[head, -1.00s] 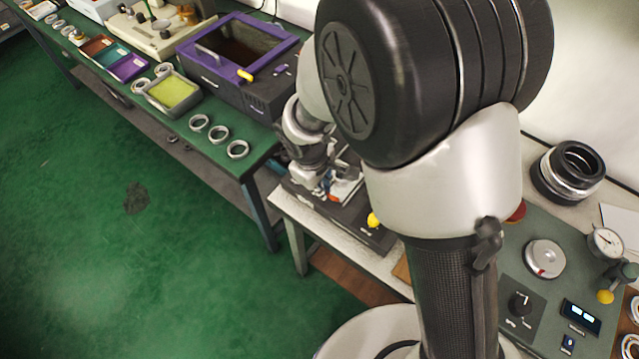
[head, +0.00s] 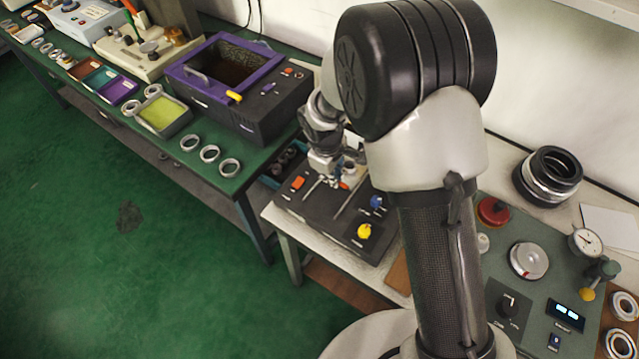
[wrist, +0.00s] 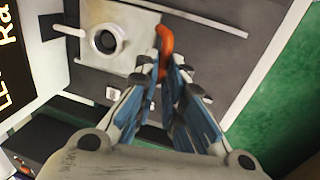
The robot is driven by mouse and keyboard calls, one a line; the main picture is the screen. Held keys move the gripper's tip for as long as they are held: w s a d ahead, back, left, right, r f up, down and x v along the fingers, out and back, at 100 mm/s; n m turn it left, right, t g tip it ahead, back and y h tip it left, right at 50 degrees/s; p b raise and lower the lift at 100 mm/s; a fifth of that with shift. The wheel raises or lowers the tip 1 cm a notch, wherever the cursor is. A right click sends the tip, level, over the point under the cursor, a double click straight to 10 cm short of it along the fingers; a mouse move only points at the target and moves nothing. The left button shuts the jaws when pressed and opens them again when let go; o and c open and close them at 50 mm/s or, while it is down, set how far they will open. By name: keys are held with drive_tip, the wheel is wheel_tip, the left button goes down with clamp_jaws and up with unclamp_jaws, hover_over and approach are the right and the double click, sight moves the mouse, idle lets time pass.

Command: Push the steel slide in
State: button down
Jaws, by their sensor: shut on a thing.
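The steel slide (wrist: 136,35) shows in the wrist view as a pale metal plate with a dark round ring or bore on it. An orange handle (wrist: 165,36) stands at its right edge. My gripper (wrist: 168,70) has its blue-padded fingers closed on the handle's lower end. In the head view my gripper (head: 328,172) is low over the dark fixture (head: 330,215), at its back part. The handle (head: 344,184) is a small orange spot there. Most of the slide is hidden by my gripper and arm in the head view.
Pale rods (wrist: 195,20) run beside the slide. The fixture carries an orange button (head: 298,183), a yellow knob (head: 364,231) and a blue knob (head: 376,202). A purple-rimmed box (head: 222,75) stands on the green bench to the left. A panel with lettering (wrist: 14,65) is near the gripper.

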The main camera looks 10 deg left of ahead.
drive_tip(key=shift+w+r, duration=0.1)
drive_tip(key=shift+w, duration=0.15)
drive_tip(key=c, duration=1.7)
unclamp_jaws()
drive_tip(key=shift+w+d, duration=0.1)
drive_tip(key=shift+d, duration=0.05)
drive_tip(key=r, duration=0.4)
drive_tip(key=s+r, duration=0.1)
drive_tip(key=r, duration=0.2)
drive_tip(key=s+a+r, duration=0.1)
drive_tip(key=r, duration=0.3)
drive_tip(key=shift+s+r, duration=0.1)
drive_tip(key=shift+r, duration=0.25)
